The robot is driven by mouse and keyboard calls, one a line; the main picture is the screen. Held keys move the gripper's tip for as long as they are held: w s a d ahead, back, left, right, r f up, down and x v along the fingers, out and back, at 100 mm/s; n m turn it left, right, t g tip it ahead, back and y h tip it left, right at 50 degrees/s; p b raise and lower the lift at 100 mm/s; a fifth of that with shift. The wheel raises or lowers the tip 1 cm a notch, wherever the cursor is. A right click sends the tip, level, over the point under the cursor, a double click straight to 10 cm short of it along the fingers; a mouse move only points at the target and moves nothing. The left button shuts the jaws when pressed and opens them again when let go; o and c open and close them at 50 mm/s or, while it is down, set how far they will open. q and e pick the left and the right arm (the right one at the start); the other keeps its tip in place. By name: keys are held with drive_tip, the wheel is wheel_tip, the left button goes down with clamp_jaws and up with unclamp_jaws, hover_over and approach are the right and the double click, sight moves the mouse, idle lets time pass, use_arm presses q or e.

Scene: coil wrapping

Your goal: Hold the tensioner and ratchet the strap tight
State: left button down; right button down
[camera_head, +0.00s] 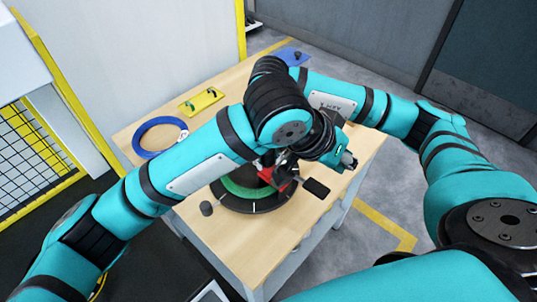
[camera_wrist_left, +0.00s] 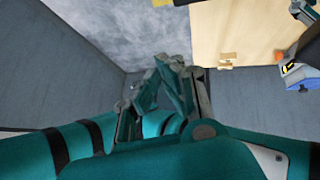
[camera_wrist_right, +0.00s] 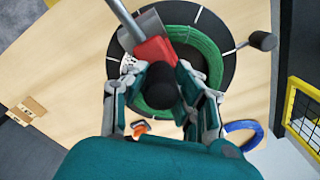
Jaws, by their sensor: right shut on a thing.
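The red tensioner (camera_head: 272,177) sits on the green coil (camera_head: 238,187), which lies on a black round turntable (camera_head: 256,206). In the right wrist view the tensioner (camera_wrist_right: 152,50) shows a metal bar leading to the upper left. My left gripper (camera_head: 347,161) is above the table's right side, apart from the tensioner. In the left wrist view its fingers (camera_wrist_left: 165,75) are close together with nothing visible between them.
A black grip (camera_head: 317,187) shows right of the tensioner. A small black knob (camera_head: 206,208) is at the turntable's near side. A blue ring (camera_head: 160,137) and yellow tray (camera_head: 201,101) lie on the wooden table (camera_head: 150,115). A yellow-framed fence (camera_head: 30,140) stands left.

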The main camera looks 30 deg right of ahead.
sight(315, 193)
use_arm(q)
drive_tip(key=shift+w+a+f+t+y, duration=0.35)
drive_tip(key=shift+f+y, duration=0.2)
drive_tip(key=shift+f, duration=0.85)
drive_tip(key=shift+w+a+f+t+y, duration=0.35)
drive_tip(key=shift+f+y, duration=0.25)
drive_tip(key=shift+f, duration=0.85)
drive_tip(key=shift+w+a+f+t+y, duration=0.25)
drive_tip(key=shift+w+f+y, duration=0.25)
drive_tip(key=shift+f, duration=0.9)
drive_tip(key=shift+f, duration=2.65)
drive_tip(key=shift+r, duration=2.7)
drive_tip(key=shift+f, duration=0.1)
